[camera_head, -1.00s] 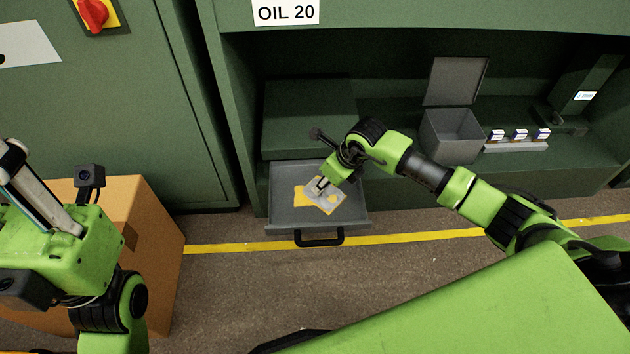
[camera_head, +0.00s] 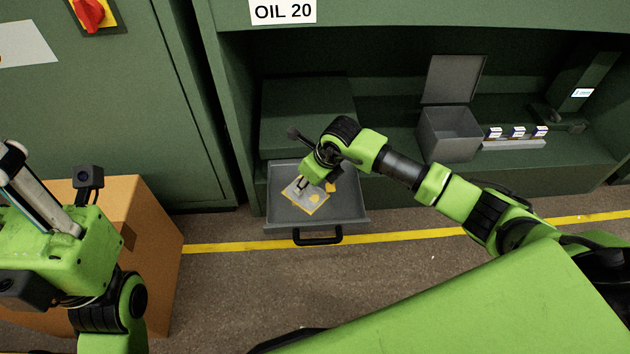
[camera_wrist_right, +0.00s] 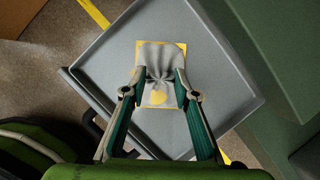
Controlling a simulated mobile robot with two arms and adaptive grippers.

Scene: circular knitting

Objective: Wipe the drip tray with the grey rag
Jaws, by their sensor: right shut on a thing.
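The drip tray (camera_head: 350,212) is a grey, shallow drawer pulled out under the OIL 20 sign, with a black handle (camera_head: 318,236) at its front. My right gripper (camera_head: 301,186) is shut on the rag from above. In the right wrist view the rag (camera_wrist_right: 150,54) is bunched between the fingertips (camera_wrist_right: 161,84). Yellow patches (camera_head: 330,186) show on the tray beside the rag. My left gripper (camera_head: 14,152) is at the far left, away from the tray; its fingertips are unclear.
An open grey box (camera_head: 449,134) and a rack of small boxes (camera_head: 515,143) stand on the green shelf to the right. An orange-brown box (camera_head: 150,240) stands at the left. A yellow line (camera_head: 400,235) crosses the floor in front of the tray.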

